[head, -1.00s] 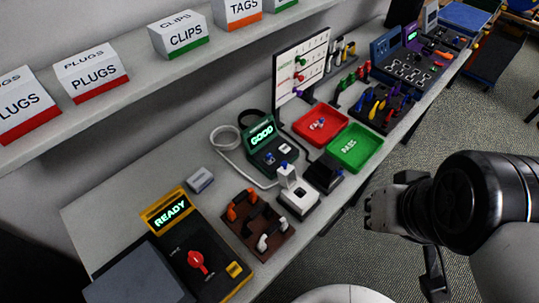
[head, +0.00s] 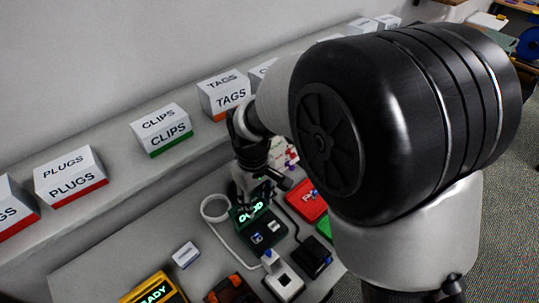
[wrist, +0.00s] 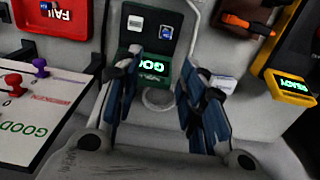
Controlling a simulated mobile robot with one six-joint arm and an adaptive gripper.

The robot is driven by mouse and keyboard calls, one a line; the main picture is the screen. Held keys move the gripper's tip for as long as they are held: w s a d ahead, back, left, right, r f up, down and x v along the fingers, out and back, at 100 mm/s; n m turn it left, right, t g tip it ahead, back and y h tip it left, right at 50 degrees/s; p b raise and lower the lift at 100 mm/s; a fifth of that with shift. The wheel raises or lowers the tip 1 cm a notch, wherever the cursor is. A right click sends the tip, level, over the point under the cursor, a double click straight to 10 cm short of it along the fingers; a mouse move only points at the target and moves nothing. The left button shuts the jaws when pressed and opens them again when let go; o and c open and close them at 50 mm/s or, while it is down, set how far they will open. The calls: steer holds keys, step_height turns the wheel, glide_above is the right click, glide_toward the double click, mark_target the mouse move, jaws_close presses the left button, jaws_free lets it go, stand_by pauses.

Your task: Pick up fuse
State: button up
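No part is clearly recognisable as the fuse. A green tester (head: 262,237) with a lit "GOOD" screen stands on the bench. In the wrist view it (wrist: 150,50) carries two small square parts, one pale (wrist: 136,22) and one blue (wrist: 166,33). A small pale box (head: 186,255) lies on the bench left of the tester; its lettering is unreadable. My gripper (wrist: 160,72) is open and empty, its blue-padded fingers apart, facing the tester's screen end. In the head view my gripper (head: 254,188) is just behind and above the tester, partly covering it.
A shelf of label boxes, including CLIPS (head: 162,131) and TAGS (head: 224,96), runs along the wall. A red tray (head: 309,201) lies right of the tester. A yellow-framed READY unit (wrist: 291,86) and a board with pegs (wrist: 35,115) flank my gripper. My arm hides the right bench.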

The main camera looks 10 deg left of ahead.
steer(key=b, duration=0.3)
glide_above(256, 235)
steer(key=w, duration=0.1)
step_height(256, 235, down, 13)
steer(key=shift+r, duration=0.15)
steer(key=f, duration=0.1)
steer(key=f+b, duration=0.1)
steer(key=f, duration=0.3)
steer(key=shift+s+f, duration=0.15)
steer(key=shift+s, duration=0.25)
jaws_close()
steer(key=shift+r, duration=0.2)
step_height(256, 235, up, 23)
steer(key=p, duration=0.6)
steer(key=shift+p, duration=0.4)
